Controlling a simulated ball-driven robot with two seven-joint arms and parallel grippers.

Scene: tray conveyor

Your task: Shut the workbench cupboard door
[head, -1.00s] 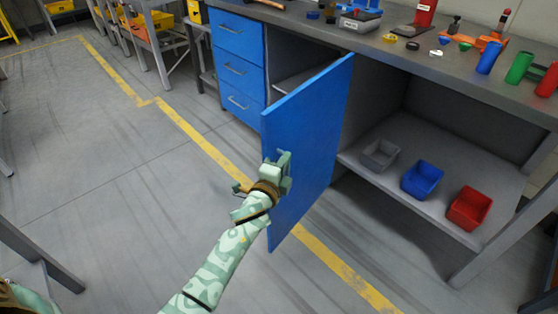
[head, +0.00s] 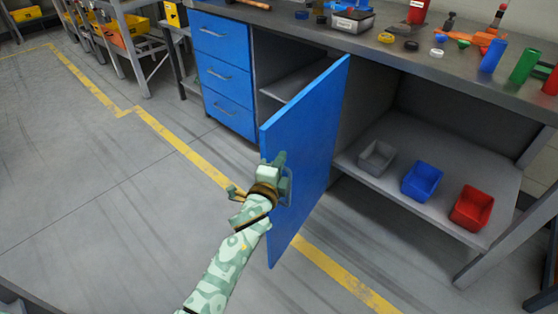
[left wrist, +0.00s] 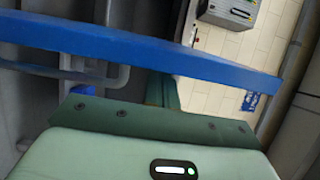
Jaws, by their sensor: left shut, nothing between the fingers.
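The blue cupboard door (head: 306,145) stands wide open in the head view, swung out from the grey workbench. Its free edge points towards me, and the dark cupboard interior (head: 290,62) shows behind it. My left gripper (head: 280,165) is shut and empty at the door's free edge, over the visible face near the grey handle (head: 288,188). I cannot tell whether it touches the door. In the left wrist view the door (left wrist: 130,45) is a blue band across the dark green fingers, partly hiding them. My right gripper is not in view.
Blue drawers (head: 224,70) stand left of the opening. Grey, blue (head: 422,180) and red (head: 470,207) bins sit on the lower shelf to the right. The floor left of the door is clear.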

